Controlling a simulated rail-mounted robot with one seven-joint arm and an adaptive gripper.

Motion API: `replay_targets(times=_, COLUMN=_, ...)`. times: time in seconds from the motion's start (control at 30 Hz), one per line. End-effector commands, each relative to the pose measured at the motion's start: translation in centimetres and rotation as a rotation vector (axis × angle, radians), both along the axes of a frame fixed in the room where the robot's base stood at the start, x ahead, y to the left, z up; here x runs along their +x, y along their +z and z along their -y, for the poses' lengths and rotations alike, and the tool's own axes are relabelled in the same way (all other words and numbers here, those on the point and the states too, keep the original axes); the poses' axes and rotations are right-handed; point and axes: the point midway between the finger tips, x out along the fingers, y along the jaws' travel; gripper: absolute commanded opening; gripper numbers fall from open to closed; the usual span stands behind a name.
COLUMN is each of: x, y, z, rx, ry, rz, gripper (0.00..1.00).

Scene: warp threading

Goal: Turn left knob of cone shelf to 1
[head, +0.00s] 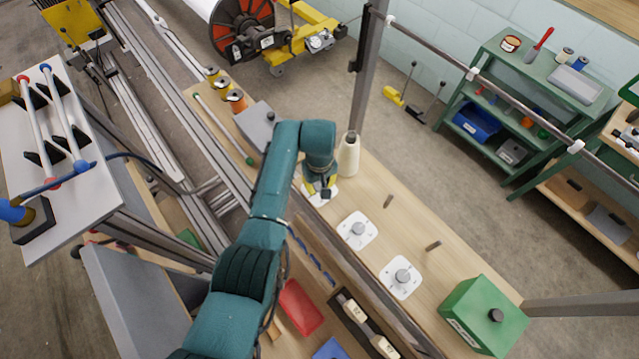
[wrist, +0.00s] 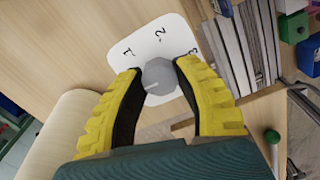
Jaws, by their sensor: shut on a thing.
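The cone shelf (head: 376,205) is a light wood board with a row of white dial plates. My gripper (head: 323,192) is over the left dial plate and hides most of it in the head view. In the wrist view, the yellow fingers of my gripper (wrist: 158,90) are shut on the grey left knob (wrist: 158,74), one on each side. The left dial plate (wrist: 150,45) shows marks 1, 2 and 3 around the knob. A pale line shows on the knob's lower left; which mark it stands for I cannot tell.
A white yarn cone (head: 348,157) stands close beside my gripper. A green box (head: 482,318) is at the shelf's right end.

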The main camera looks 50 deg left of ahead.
Motion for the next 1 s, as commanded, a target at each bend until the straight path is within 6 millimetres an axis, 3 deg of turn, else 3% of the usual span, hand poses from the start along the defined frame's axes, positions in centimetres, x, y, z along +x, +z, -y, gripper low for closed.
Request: replay_targets(times=1.0, x=-0.02, y=-0.06, z=0.00, rx=0.000, ry=-0.832, rz=0.000, gripper=0.00)
